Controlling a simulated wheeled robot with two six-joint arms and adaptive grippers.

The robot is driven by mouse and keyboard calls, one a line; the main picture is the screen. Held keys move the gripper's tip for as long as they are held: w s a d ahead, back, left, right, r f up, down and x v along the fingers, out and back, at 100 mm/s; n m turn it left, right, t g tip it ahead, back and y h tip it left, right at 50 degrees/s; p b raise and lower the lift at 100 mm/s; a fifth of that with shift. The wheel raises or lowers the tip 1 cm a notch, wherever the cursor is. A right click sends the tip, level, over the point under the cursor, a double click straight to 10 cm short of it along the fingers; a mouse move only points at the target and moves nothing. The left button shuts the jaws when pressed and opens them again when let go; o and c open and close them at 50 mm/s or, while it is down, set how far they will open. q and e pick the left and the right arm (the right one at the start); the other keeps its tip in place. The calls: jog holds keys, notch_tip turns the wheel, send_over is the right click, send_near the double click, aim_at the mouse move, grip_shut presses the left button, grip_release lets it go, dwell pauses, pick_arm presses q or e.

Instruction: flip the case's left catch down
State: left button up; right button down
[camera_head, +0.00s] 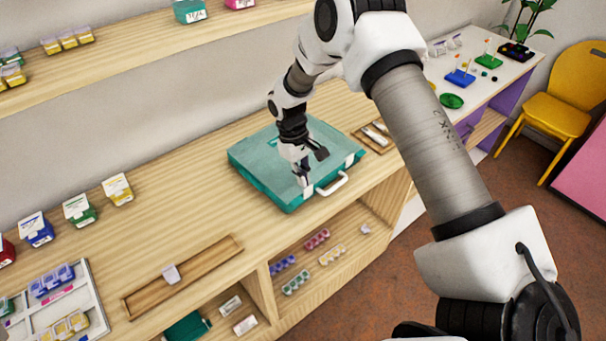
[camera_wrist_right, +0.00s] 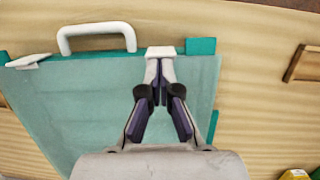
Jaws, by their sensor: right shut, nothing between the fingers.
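The teal case (camera_head: 262,160) lies flat and closed on the wooden counter, its white handle (camera_head: 332,185) at the front edge. My right gripper (camera_head: 303,180) is shut and empty, pointing down at the front edge left of the handle. In the wrist view, the right gripper's fingertips (camera_wrist_right: 160,88) are just beside the white left catch (camera_wrist_right: 160,52), which sits at the case's rim; I cannot tell if they touch. The right catch (camera_wrist_right: 28,61) shows beyond the handle (camera_wrist_right: 97,37), tilted. In the head view, the left catch is partly hidden by the gripper. My left gripper is out of view.
A wooden tray (camera_head: 375,138) lies close to the right of the case. A long wooden tray (camera_head: 185,278) and small labelled boxes (camera_head: 117,188) stand to the left. Open shelves with bead strips are below.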

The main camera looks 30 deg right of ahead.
jog(key=shift+w+f, duration=0.1)
jog(key=shift+w, duration=0.05)
jog(key=shift+s+d+t, duration=0.1)
jog(key=shift+s+t, duration=0.15)
jog(key=shift+t, duration=0.05)
jog(key=shift+t, duration=0.3)
